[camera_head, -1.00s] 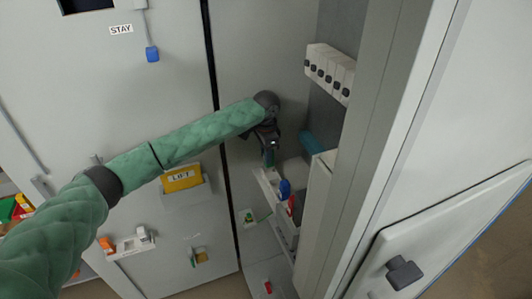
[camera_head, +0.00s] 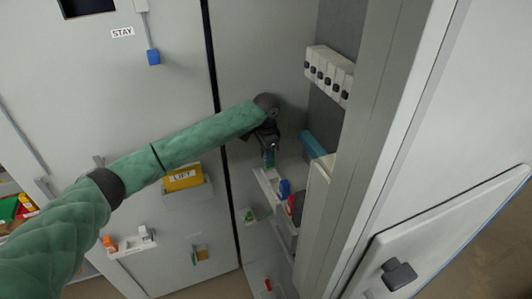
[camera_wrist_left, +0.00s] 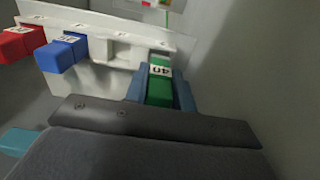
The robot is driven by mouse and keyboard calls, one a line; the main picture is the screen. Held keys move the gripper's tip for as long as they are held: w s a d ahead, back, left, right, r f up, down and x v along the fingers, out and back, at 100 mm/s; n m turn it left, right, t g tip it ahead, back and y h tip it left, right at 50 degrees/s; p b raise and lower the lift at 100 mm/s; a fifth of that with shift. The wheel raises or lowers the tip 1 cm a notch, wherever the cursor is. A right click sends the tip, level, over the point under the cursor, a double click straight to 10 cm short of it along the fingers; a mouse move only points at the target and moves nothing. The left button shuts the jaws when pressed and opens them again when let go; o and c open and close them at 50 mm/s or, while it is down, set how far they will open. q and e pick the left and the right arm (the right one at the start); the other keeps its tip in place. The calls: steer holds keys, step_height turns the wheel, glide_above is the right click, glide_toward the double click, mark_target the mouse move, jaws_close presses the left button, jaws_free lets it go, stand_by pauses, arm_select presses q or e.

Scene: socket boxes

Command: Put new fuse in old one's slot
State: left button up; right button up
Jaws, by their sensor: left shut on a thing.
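My left gripper (camera_head: 268,158) reaches into the cabinet and is shut on a green fuse (camera_wrist_left: 159,85) marked 40. In the left wrist view its blue finger pads lie on both sides of that fuse. The fuse is at the right end of the white fuse holder (camera_wrist_left: 128,30); whether it is seated is unclear. To its left is an empty slot (camera_wrist_left: 122,50), then a blue fuse (camera_wrist_left: 62,53) and a red fuse (camera_wrist_left: 20,43). The head view also shows the blue fuse (camera_head: 284,188). My right gripper is not in view.
A row of white breakers (camera_head: 328,72) is on the cabinet's back panel. A teal cylinder (camera_head: 313,144) is beside the gripper. A yellow LIFT item (camera_head: 182,178) sits in a door pocket. A small white rack (camera_head: 132,244) is lower on the door. The cabinet wall is close to the gripper.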

arm_select(q)
steer(key=shift+f, duration=0.15)
steer(key=shift+f, duration=0.5)
steer(key=shift+f, duration=0.1)
stand_by(0.3)
steer(key=shift+f+p, duration=0.3)
steer(key=shift+f, duration=0.15)
steer(key=shift+f, duration=0.15)
steer(key=shift+f, duration=0.35)
steer(key=o, duration=1)
